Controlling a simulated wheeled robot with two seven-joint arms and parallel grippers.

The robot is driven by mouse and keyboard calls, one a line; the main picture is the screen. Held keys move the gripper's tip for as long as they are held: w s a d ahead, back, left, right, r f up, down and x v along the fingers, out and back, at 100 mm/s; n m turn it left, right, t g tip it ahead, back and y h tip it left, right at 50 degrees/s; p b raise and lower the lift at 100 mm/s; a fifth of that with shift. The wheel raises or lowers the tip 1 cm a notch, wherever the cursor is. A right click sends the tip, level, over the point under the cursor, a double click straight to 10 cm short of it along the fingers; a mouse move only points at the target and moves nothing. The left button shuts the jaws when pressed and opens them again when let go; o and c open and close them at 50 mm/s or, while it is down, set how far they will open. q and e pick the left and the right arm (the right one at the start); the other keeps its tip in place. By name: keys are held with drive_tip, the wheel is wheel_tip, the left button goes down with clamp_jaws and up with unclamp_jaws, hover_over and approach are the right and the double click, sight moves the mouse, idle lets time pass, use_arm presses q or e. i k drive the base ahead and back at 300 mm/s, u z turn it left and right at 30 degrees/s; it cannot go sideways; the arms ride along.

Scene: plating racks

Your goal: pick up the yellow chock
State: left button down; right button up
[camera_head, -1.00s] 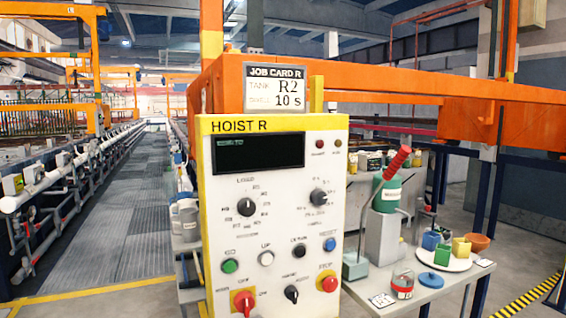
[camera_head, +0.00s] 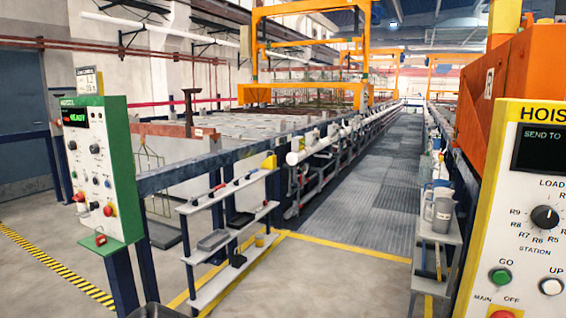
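I cannot tell for certain which thing is the yellow chock. A small yellow block (camera_head: 268,162) shows at the top right end of the white shelf stand, left of the aisle. A smaller yellowish item (camera_head: 260,240) sits low on the same stand. Both are too small to make out their shape well. Neither of my grippers is in view.
The white shelf stand (camera_head: 232,232) holds tools and dark trays. A green-and-white control panel (camera_head: 98,165) stands at left, and the Hoist R panel (camera_head: 520,220) at right. A side shelf (camera_head: 437,238) carries grey jugs. The grey aisle (camera_head: 375,180) between is clear.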

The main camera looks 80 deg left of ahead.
sight(270, 164)
drive_tip(key=u, duration=2.2)
drive_tip(key=i, duration=6.1)
drive_tip(key=u, duration=1.5)
